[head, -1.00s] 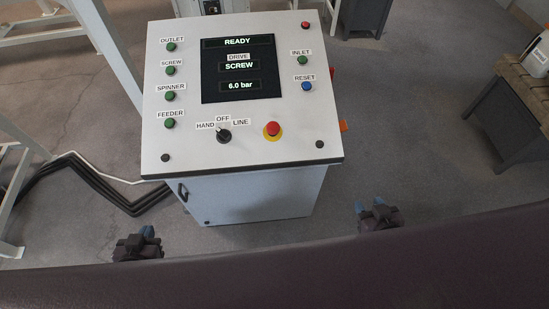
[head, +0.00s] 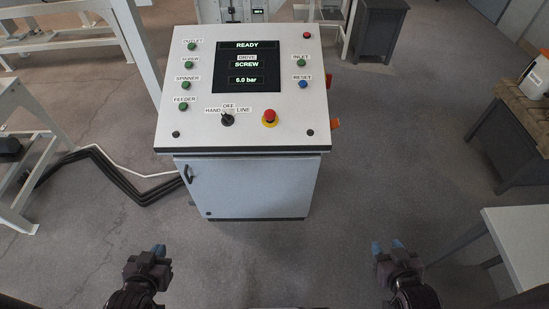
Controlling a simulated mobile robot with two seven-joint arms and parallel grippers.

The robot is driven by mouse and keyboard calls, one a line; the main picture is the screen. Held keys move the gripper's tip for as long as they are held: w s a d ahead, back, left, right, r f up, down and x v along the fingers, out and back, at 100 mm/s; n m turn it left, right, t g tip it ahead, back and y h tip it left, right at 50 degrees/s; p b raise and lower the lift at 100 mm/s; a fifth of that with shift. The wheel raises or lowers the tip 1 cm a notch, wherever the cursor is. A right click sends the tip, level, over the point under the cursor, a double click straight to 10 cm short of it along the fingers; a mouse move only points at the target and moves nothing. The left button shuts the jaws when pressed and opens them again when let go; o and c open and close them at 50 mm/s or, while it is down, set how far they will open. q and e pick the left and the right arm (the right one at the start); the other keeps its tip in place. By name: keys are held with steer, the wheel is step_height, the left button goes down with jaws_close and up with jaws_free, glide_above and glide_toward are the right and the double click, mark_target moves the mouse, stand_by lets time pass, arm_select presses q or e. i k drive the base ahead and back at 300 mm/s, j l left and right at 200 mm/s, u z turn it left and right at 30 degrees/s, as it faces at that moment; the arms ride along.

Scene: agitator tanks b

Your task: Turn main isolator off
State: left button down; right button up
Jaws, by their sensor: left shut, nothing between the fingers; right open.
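A control cabinet (head: 250,180) stands ahead with a sloping white panel (head: 215,132) on top. Small orange-red parts (head: 335,124) stick out from its right side; I cannot tell whether they belong to the main isolator. A black selector knob (head: 227,120) sits under HAND, OFF and LINE labels, beside a red mushroom button (head: 269,115) on a yellow ring. The screen (head: 246,66) reads READY, SCREW and 6.0 bar. My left gripper (head: 158,250) is shut and empty, low in front of the cabinet. My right gripper (head: 387,247) is open and empty, low on the right. Neither touches anything.
A light table (head: 520,235) stands at the right edge, near my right arm. A dark-sided bench (head: 500,120) is further back right. White frames (head: 60,45) and black cables (head: 115,180) lie to the left. Floor (head: 280,255) before the cabinet is clear.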

mark_target(328, 77)
steer(key=i+l+u, duration=0.35)
steer(key=i+l, duration=0.15)
steer(key=l, duration=0.15)
steer(key=i+l+u, duration=0.35)
steer(key=l, duration=0.4)
steer(key=i+l+u, duration=0.15)
steer(key=l, duration=0.25)
steer(key=i, duration=0.1)
